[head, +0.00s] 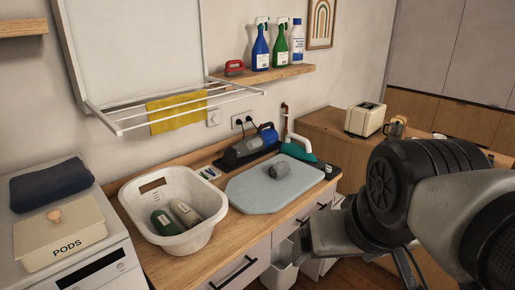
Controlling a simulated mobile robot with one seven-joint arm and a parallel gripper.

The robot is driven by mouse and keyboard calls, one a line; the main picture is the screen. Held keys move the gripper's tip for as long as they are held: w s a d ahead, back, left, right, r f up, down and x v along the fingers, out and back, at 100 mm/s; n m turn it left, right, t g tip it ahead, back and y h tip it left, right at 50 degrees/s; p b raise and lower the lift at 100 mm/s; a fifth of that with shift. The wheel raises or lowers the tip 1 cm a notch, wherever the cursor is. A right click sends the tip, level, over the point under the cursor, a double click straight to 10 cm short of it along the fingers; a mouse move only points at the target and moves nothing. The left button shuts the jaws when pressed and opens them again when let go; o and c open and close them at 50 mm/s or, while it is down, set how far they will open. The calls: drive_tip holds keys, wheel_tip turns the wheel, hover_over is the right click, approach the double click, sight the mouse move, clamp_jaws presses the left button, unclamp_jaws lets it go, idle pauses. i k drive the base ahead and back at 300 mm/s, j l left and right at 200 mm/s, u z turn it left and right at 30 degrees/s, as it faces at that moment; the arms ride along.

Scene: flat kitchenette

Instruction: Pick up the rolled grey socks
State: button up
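The rolled grey socks (279,171) lie as a small dark grey roll on a pale blue-grey pad (255,194) on the wooden counter. My arm comes in from the right, and its large dark joint fills the lower right of the head view. A grey end part of it, which seems to be my gripper (318,237), is in front of the counter edge, to the lower right of the socks and apart from them. Its fingers cannot be made out.
A white basket (155,241) with two bottles stands left of the pad. A drying rack (180,107) and a shelf (265,76) of bottles overhang the back. A toaster (365,119) stands further right.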

sight(279, 169)
drive_tip(key=i+u, duration=0.1)
drive_tip(key=u, duration=0.3)
drive_tip(key=i+l+u, duration=0.1)
drive_tip(key=u, duration=0.3)
drive_tip(key=i+l+u, duration=0.15)
drive_tip(key=l, duration=0.2)
drive_tip(key=i+l+u, duration=0.2)
drive_tip(key=l, duration=0.15)
drive_tip(key=i+l+u, duration=0.15)
drive_tip(key=l, duration=0.2)
drive_tip(key=i+l, duration=0.1)
drive_tip(key=l, duration=0.55)
drive_tip(key=i+l, duration=0.15)
drive_tip(key=l, duration=0.15)
